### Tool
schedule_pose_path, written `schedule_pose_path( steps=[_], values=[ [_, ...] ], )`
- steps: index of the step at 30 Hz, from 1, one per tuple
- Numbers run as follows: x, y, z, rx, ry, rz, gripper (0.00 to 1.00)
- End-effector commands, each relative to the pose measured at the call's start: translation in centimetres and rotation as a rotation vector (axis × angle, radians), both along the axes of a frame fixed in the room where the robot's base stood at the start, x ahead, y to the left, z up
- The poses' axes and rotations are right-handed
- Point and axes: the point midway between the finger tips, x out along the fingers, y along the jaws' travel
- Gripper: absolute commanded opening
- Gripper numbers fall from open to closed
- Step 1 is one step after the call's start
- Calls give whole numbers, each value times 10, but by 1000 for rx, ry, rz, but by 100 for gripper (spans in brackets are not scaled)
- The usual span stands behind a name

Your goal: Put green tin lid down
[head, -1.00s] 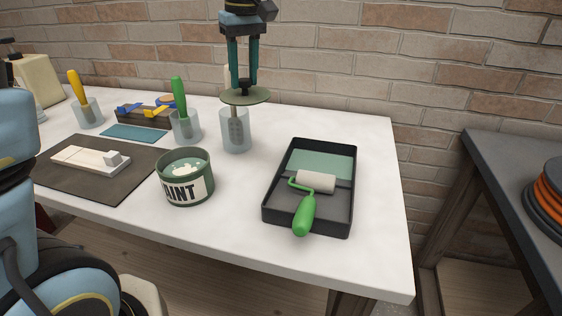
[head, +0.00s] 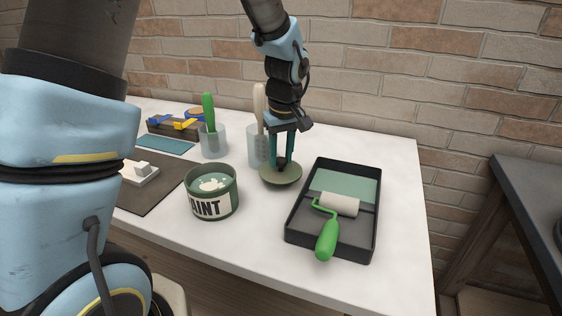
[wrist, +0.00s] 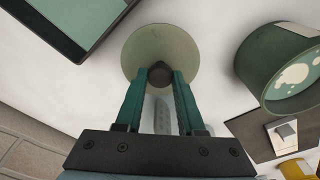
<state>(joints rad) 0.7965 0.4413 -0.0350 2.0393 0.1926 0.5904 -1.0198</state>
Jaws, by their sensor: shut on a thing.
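The green tin lid (head: 280,175) is a dull green disc with a dark knob in its middle. My gripper (head: 282,163) is shut on that knob from above, and the lid is held roughly level at or just over the white tabletop. I cannot tell whether it touches. In the wrist view the lid (wrist: 160,50) shows whole beyond my fingertips (wrist: 160,75). The open paint tin (head: 212,195), with pale paint inside, stands to the left of the lid, apart from it.
A black roller tray (head: 362,240) with a green-handled roller (head: 327,237) lies right of the lid. Clear cups (head: 213,143) with handled tools stand behind and left. A dark mat (head: 150,197) lies far left. The white table (head: 265,235) is bare in front of the lid.

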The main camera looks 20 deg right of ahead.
Motion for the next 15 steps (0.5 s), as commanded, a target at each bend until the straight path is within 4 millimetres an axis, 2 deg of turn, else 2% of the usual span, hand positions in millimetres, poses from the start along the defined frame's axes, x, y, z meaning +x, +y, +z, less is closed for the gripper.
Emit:
schedule_pose_path(
  steps=[3, 6, 15],
  values=[
    [0, 0, -17, 4, 2, -2, 0],
    [0, 0, -23, 1, 1, -1, 0],
    [0, 0, -26, 0, 0, -1, 0]
  ],
)
